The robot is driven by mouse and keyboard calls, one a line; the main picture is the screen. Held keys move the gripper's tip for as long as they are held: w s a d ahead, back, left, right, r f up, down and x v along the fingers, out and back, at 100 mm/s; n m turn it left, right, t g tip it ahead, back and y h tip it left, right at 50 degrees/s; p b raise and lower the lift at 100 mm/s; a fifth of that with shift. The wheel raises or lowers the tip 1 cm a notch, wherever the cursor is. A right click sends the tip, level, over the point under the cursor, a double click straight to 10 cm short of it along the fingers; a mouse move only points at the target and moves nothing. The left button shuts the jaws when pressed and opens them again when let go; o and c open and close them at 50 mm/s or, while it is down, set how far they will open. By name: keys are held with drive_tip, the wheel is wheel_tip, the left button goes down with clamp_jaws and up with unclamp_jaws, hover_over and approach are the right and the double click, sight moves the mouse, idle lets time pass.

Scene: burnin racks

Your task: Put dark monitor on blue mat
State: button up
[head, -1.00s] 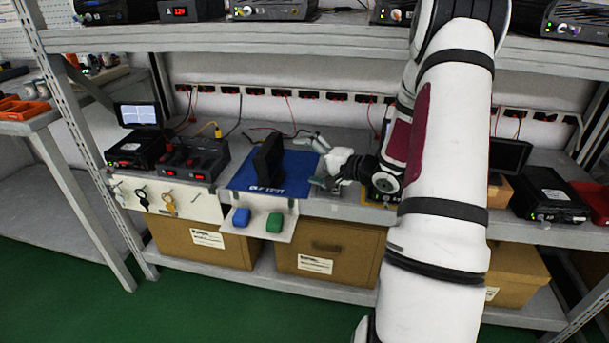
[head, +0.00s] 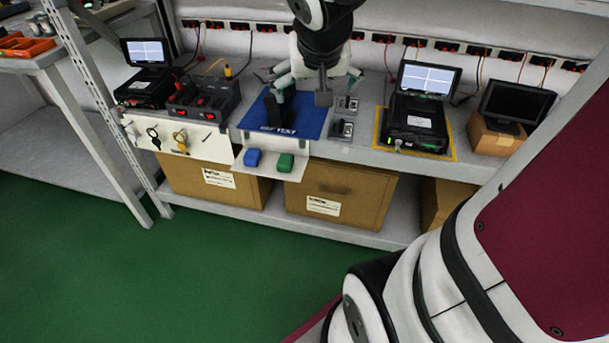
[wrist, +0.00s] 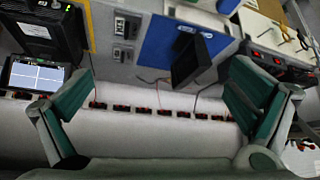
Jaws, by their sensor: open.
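A dark monitor (head: 274,115) stands upright on the blue mat (head: 312,122), seen nearly edge-on in the head view and partly hidden by my gripper. In the wrist view the dark monitor (wrist: 190,62) shows its dark face, with the blue mat (wrist: 160,45) under and beside it. My gripper (head: 312,85) is over the back of the mat, open and empty. In the wrist view my gripper (wrist: 162,75) has its green fingers wide apart, with the monitor ahead and nearer the right finger. I cannot tell any contact.
Another dark monitor (head: 515,105) stands on a brown box (head: 492,137) at the right. A black unit with a lit screen (head: 428,80) is on a yellow-edged mat. Small grey modules (head: 343,127) lie beside the blue mat. A white tray (head: 268,172) holds blue and green blocks at the front.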

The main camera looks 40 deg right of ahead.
drive_tip(key=s+a+n+g+y, duration=0.2)
drive_tip(key=s+a, duration=0.6)
drive_tip(key=s, duration=0.4)
drive_tip(key=s+a+n+g+y, duration=0.2)
drive_tip(key=s+a, duration=0.6)
drive_tip(key=s, duration=0.4)
drive_tip(key=n+g, duration=0.1)
drive_tip(key=n, duration=0.1)
drive_tip(key=shift+s+a+n, duration=0.15)
drive_tip(key=shift+a+n, duration=0.05)
drive_tip(key=shift+n, duration=0.2)
wheel_tip(320, 180, up, 27)
drive_tip(key=t+p, duration=0.3)
drive_tip(key=p, duration=2.2)
drive_tip(key=shift+d+f+t, duration=0.2)
drive_tip(key=shift+d+t, duration=0.05)
drive_tip(key=shift+t, duration=0.05)
